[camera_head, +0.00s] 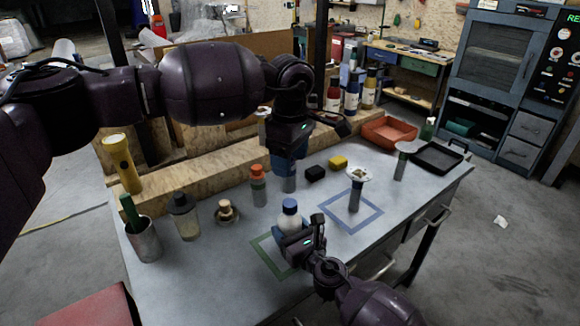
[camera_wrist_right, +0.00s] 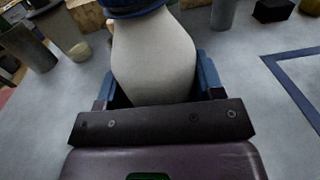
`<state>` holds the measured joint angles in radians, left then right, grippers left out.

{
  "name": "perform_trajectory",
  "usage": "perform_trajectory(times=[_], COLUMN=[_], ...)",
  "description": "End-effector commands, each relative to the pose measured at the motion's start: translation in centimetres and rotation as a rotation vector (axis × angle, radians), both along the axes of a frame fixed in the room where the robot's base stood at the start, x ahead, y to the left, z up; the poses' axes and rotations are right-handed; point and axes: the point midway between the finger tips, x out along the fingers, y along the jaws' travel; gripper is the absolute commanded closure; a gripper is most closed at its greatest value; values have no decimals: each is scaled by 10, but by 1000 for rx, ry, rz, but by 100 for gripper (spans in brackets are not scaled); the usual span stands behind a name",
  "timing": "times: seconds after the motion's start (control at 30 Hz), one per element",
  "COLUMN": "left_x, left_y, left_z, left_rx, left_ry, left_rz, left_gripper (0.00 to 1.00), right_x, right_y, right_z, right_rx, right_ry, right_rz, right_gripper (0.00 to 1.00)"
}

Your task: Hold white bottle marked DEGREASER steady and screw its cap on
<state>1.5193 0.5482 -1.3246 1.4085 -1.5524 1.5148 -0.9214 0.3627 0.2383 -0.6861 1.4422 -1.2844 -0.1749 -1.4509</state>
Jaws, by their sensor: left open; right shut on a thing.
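A white bottle (camera_head: 289,207) with a blue band stands on the table by the green outlined square. In the right wrist view its white body (camera_wrist_right: 152,58) fills the middle, with a blue part (camera_wrist_right: 135,8) at the top edge. My right gripper (camera_head: 292,236) is shut on the bottle's body, its blue fingers on either side. No marking is readable, and I cannot tell whether the blue part is a cap or a collar. My left gripper (camera_head: 290,152) is open, behind and above the bottle, over a grey cylinder (camera_head: 288,182). Whether it touches that cylinder is unclear.
An orange-topped bottle (camera_head: 258,186), a grey-capped bottle (camera_head: 184,216), a wooden piece (camera_head: 226,210) and a metal cup (camera_head: 144,240) stand to the left.

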Motion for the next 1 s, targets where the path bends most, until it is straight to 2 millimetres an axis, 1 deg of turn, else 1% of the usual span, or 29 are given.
perform_trajectory(times=[0.23, 0.27, 0.43, 0.47, 0.77, 0.87, 1.0], left_x=[0, 0, 0, 0, 0, 0, 0], left_y=[0, 0, 0, 0, 0, 0, 0], left_z=[1, 0, 0, 0, 1, 3, 9], left_rx=[0, 0, 0, 0, 0, 0, 0], left_ry=[0, 0, 0, 0, 0, -1, -4], left_rz=[0, 0, 1, 1, 1, 1, 1], left_gripper=[35, 35, 35, 35, 35, 35, 35], right_x=[0, 0, 0, 0, -2, -8, -26], right_y=[0, 0, 0, 0, -1, -6, -17], right_z=[0, 0, 0, 0, 0, 0, 0], right_rx=[-1, -1, 0, 0, 0, -1, -1], right_ry=[1, 1, 0, 0, 0, -1, 2], right_rz=[0, 0, 0, 0, 0, -1, -1], right_gripper=[100, 37, 11, 9, 9, 9, 9])
